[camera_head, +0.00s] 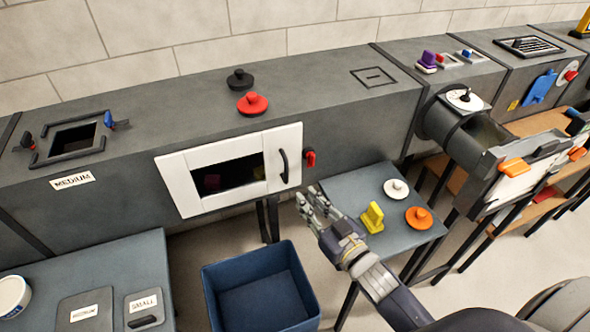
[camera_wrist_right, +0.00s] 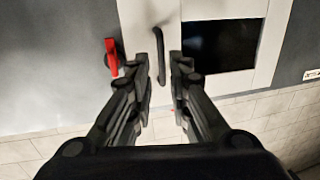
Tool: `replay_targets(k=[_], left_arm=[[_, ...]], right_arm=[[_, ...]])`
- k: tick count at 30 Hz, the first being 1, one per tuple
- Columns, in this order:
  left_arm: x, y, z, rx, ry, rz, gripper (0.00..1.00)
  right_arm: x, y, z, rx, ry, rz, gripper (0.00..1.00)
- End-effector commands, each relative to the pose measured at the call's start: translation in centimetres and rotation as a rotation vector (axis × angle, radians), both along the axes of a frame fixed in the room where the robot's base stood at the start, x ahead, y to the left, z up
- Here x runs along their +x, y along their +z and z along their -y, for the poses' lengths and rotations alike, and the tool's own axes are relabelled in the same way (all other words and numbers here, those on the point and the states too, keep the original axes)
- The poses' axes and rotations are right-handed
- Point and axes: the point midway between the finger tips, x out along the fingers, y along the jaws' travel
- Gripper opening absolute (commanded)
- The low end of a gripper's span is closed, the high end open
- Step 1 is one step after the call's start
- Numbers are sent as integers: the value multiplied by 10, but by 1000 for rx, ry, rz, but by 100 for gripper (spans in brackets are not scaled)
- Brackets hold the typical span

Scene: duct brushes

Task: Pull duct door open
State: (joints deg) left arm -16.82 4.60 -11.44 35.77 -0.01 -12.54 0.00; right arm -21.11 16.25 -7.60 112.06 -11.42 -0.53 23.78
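The duct door (camera_head: 174,184) is a white panel with a dark window on the front of the long grey duct; it looks shut. Its dark curved handle (camera_head: 284,165) is at the door's right side, and it also shows upright in the right wrist view (camera_wrist_right: 161,60). A red latch (camera_head: 310,158) sits just right of the door and appears turned upright. My right gripper (camera_head: 312,203) is open and empty, below and right of the handle. In the wrist view its fingers (camera_wrist_right: 160,75) point at the door, the handle showing between them; contact is not clear. My left gripper is out of view.
A blue bin (camera_head: 262,290) stands on the floor below the door. A small grey table (camera_head: 362,182) right of my gripper holds a yellow block (camera_head: 372,217) and orange and white knobbed discs. Red and black knobbed discs (camera_head: 252,103) rest on the duct top.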

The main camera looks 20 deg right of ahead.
Motion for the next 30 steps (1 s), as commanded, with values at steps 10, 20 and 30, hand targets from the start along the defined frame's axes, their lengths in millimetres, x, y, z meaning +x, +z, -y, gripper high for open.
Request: replay_targets(k=[10,20,30], left_arm=[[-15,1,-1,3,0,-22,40],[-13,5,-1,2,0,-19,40],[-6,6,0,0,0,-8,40]], right_arm=[[25,20,-9,8,11,39,18],[81,19,-23,9,10,37,18],[105,17,-28,9,10,34,18]])
